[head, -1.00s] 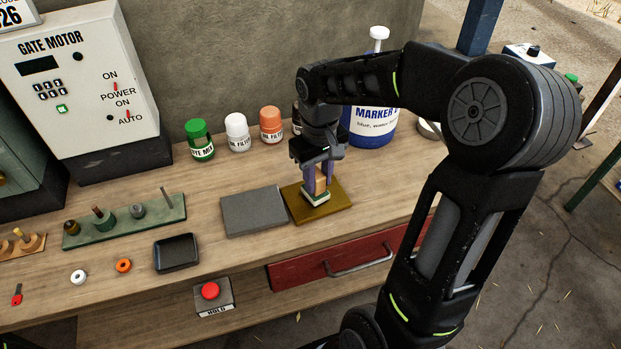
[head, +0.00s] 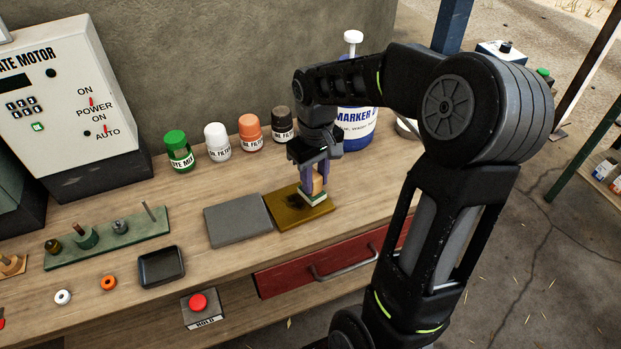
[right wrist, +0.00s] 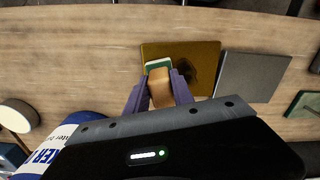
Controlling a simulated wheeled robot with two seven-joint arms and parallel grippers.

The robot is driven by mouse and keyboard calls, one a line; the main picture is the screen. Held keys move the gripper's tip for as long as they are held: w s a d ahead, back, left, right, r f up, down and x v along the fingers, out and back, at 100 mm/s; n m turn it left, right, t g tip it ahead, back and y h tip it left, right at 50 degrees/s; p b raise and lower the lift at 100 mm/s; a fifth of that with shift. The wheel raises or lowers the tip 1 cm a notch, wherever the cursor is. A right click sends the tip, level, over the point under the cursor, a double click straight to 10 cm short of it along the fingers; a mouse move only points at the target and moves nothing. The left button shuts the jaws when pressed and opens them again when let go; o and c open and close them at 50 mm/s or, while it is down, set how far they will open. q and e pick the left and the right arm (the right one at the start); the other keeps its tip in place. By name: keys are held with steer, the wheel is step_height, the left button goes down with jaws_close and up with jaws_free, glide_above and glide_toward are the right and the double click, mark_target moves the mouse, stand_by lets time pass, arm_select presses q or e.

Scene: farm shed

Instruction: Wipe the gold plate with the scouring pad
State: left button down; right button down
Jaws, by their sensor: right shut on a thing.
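The gold plate (head: 291,216) lies flat on the wooden bench in the head view; a dark patch shows on it. In the right wrist view the plate (right wrist: 205,52) also bears this patch. The scouring pad, green and white under a tan block (head: 318,186), is at the plate's right part in the head view. My right gripper (head: 315,182) points down and is shut on the block. The right wrist view shows the pad (right wrist: 158,65) between the purple fingers, over the plate's left edge area; exact contact is hard to see. My left gripper is not in view.
A grey plate (head: 238,221) lies beside the gold one. Several capped bottles (head: 217,142) and a blue marker jug (head: 358,125) stand behind. A black tray (head: 161,266), a peg rack (head: 110,240) and a red button box (head: 200,306) are left. A red drawer (head: 290,273) is below.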

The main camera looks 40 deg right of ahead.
stand_by(0.5)
steer(key=shift+w+a+f, duration=0.1)
steer(key=shift+w+a, duration=0.1)
steer(key=shift+a, duration=0.75)
steer(key=shift+w+a+f, duration=0.1)
steer(key=shift+w+a, duration=0.1)
steer(key=shift+a, duration=0.7)
steer(key=shift+a, duration=0.1)
steer(key=shift+w+a+r, duration=0.1)
steer(key=shift+w+a, duration=0.15)
steer(key=shift+a, duration=0.65)
steer(key=shift+w+a, duration=0.2)
steer(key=shift+a, duration=0.65)
step_height(320, 180, up, 6)
steer(key=p, duration=0.4)
steer(key=shift+w+d+r+p, duration=0.1)
steer(key=shift+r+p, duration=0.05)
steer(key=shift+p, duration=0.15)
